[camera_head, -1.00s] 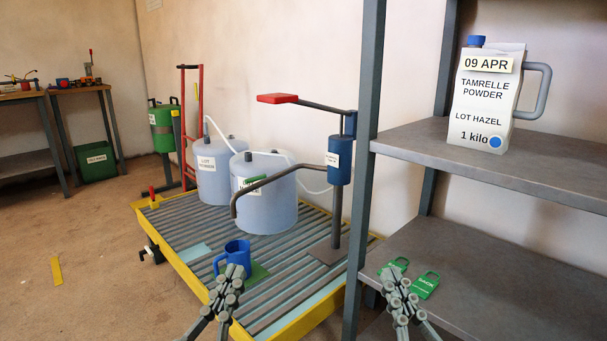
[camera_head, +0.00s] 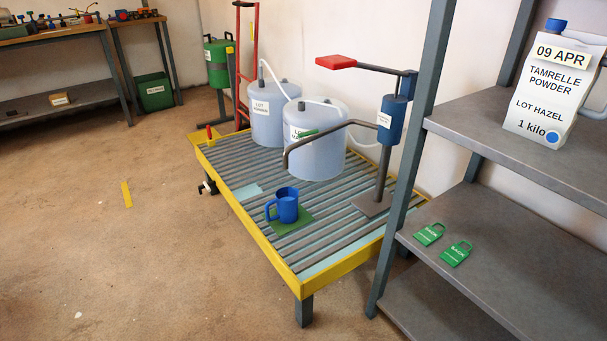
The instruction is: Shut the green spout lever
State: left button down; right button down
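A small green bar (camera_head: 308,133) shows on the front of the right-hand pale blue drum (camera_head: 318,160), over its white label. It looks like a lever, but I cannot tell whether it is open or shut. The grey curved pump spout (camera_head: 310,143) passes close in front of it in the view. A blue mug (camera_head: 287,206) stands upright on a green square (camera_head: 300,222) on the grating. Neither of my grippers is in view.
The yellow-edged grating platform (camera_head: 262,235) carries the drums and a blue pump (camera_head: 391,118) with a red-ended handle (camera_head: 336,62). A grey shelf (camera_head: 520,250) with two green tags (camera_head: 429,234) stands at right. The floor at left is mostly clear.

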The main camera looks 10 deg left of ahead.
aim_at(305, 134)
jog(key=i+j, duration=0.8)
jog(key=l+u, duration=0.25)
jog(key=k+l+u, duration=0.15)
jog(key=l+u, duration=0.15)
jog(key=k+l+u, duration=0.25)
jog(key=i+l, duration=0.1)
